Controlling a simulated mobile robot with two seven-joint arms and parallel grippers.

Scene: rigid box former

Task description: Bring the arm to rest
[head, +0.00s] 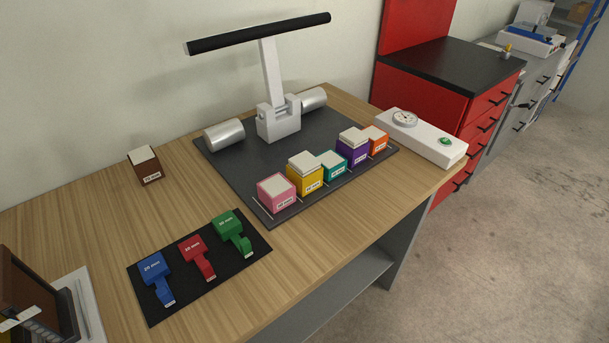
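Neither of my arms nor grippers shows in the head view. A white box former (279,122) stands on a dark mat (235,158) at the back of the wooden table, with its lever up and a long black bar handle (260,34) on top. Silver cylinders (224,135) lie on both sides of it. A row of pink (276,194), yellow (304,173), teal (332,166), purple (353,147) and orange (376,140) boxes with pale tops stands along the mat's front edge.
A brown box (146,165) stands alone at left. Blue (155,272), red (194,255) and green (229,228) handled blocks lie on a black mat (162,311). A white panel (430,139) with a dial is at right. A dark brown object (26,280) is cut off at lower left.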

